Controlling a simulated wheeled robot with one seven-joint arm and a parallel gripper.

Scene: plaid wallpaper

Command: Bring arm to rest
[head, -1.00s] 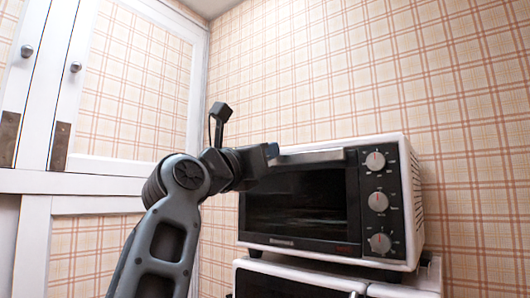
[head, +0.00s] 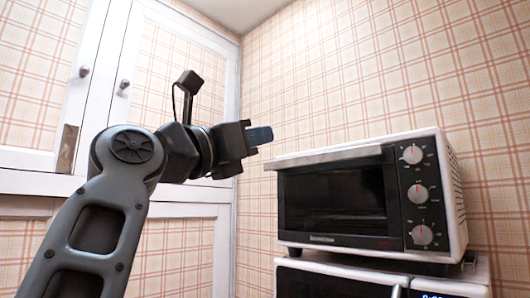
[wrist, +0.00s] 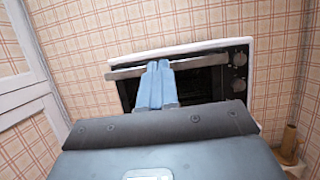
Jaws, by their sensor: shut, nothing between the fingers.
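My gripper (head: 260,136) is raised in front of the cabinet, just left of the toaster oven's upper left corner in the head view. Its fingers are together with nothing between them. In the wrist view the two blue-grey fingers (wrist: 156,86) lie side by side and point towards the oven, covering part of its front. The toaster oven (head: 335,201) is white with a dark glass door, which looks closed, and a handle along its top. A gap shows between my fingers and the oven in the head view.
The oven stands on another white appliance (head: 340,282). Three knobs (head: 417,193) line its right side. White-framed cabinet doors (head: 165,75) with plaid panels are behind my arm at left. A brownish cylindrical object (wrist: 289,140) stands at lower right in the wrist view.

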